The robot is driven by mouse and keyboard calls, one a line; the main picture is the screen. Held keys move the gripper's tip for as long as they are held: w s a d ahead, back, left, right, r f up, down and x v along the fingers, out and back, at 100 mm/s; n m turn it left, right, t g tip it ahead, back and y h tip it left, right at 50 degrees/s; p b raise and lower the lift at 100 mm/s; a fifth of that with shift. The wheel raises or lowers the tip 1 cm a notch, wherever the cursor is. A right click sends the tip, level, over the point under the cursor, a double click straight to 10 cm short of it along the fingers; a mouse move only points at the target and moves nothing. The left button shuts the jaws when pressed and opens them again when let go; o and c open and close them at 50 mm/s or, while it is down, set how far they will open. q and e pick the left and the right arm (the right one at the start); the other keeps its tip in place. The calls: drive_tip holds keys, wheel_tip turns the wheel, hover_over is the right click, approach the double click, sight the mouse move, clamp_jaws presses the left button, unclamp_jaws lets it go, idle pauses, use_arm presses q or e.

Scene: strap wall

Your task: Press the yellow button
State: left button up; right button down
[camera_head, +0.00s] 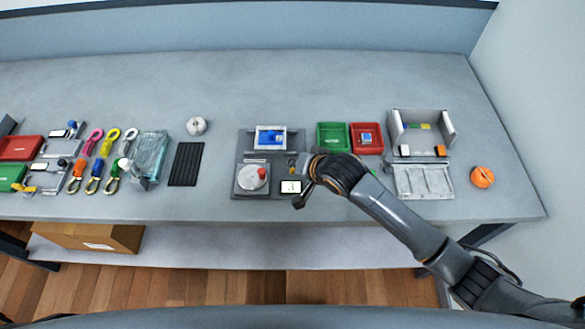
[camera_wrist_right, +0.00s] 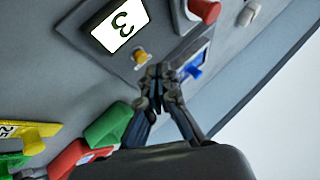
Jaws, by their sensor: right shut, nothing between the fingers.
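My left gripper is not in view.
The panel also bears a dial with a red knob (camera_head: 261,172) and a blue part in a white frame (camera_head: 270,137). Green (camera_head: 332,148) and red bins (camera_head: 366,149) stand right of it. A black ribbed pad (camera_head: 187,164) lies left. The table's back is clear.

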drive_tip(key=shift+f, duration=0.1)
drive_tip(key=shift+f, duration=0.35)
drive_tip(key=shift+f, duration=0.4)
idle(1.0)
drive_tip(key=shift+r+p, duration=0.85)
drive_tip(key=shift+p, duration=0.25)
wheel_tip(320, 180, up, 5)
drive_tip(key=p, duration=0.5)
drive_tip(key=shift+s, duration=0.1)
idle(0.4)
